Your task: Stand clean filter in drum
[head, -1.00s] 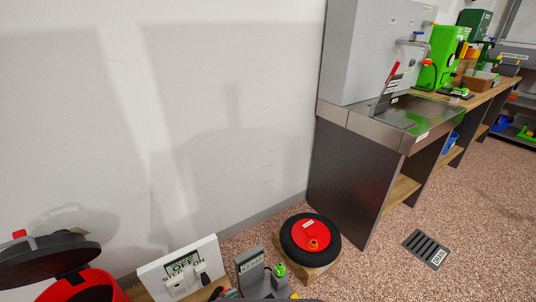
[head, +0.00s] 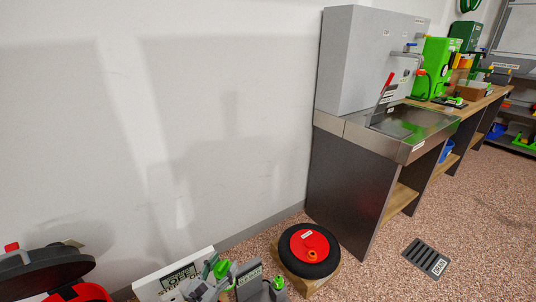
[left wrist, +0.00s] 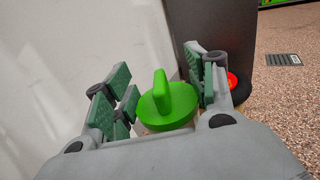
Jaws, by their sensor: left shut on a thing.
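My left gripper (head: 212,282) is at the bottom of the head view, in front of the white panel. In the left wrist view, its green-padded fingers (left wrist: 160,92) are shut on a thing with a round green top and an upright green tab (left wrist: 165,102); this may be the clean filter. Its lower body is hidden. The green top also shows in the head view (head: 222,268). A red drum (head: 88,293) with a raised dark lid (head: 42,272) is at the bottom left, apart from the gripper; its inside is not visible. My right gripper is not in view.
A white panel (head: 168,285) stands beside the drum. A grey labelled block (head: 249,280) with a green knob (head: 278,284) is right of the gripper. A black wheel with a red hub (head: 308,244) lies on a wooden base. A steel sink bench (head: 360,190) stands at right; the floor drain (head: 426,258) is flat.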

